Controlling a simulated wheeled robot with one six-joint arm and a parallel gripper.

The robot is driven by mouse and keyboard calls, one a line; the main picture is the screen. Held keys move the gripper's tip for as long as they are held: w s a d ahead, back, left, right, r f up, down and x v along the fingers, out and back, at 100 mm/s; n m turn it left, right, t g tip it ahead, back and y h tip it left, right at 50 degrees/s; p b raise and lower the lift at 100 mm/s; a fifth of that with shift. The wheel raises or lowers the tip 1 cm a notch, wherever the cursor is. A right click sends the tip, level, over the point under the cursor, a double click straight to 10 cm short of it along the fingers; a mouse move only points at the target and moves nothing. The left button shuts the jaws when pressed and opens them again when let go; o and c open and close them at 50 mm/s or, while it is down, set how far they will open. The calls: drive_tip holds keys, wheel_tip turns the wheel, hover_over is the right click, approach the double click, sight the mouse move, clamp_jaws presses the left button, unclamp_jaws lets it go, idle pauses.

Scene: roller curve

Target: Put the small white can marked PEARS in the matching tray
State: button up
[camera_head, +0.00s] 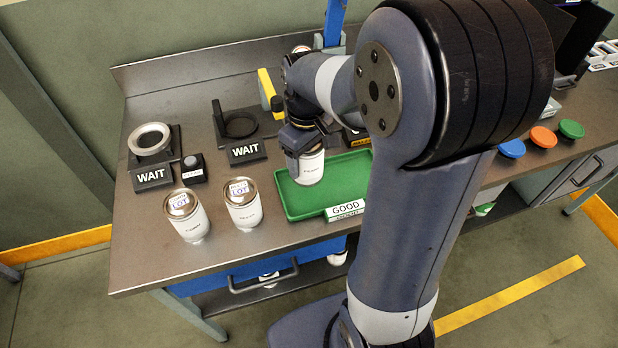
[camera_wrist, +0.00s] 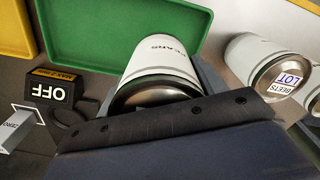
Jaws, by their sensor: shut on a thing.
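The white can marked PEARS (camera_wrist: 163,52) is in my gripper (camera_head: 302,142), which is shut on it. In the head view the can (camera_head: 309,170) hangs upright or nearly so over the green tray (camera_head: 292,205) with the GOOD sign (camera_head: 345,209). I cannot tell whether its bottom touches the tray floor. In the wrist view the green tray (camera_wrist: 75,38) lies beyond the can, and the lettering on the can shows upside down. The smaller line under GOOD is too small to read.
Two white cans with LOT lids (camera_head: 188,216) (camera_head: 243,205) stand left of the tray; one lid reads BEETS LOT (camera_wrist: 283,82). Two WAIT signs (camera_head: 153,178) (camera_head: 247,151) stand behind them. A yellow tray (camera_wrist: 14,30) is beside the green one. An OFF block (camera_wrist: 52,88) is nearby.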

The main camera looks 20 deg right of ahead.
sight(307, 175)
drive_tip(key=shift+f, duration=3.05)
drive_tip(key=shift+f, duration=0.15)
drive_tip(key=o, duration=1.4)
wheel_tip(307, 175, up, 12)
drive_tip(key=shift+r, duration=0.15)
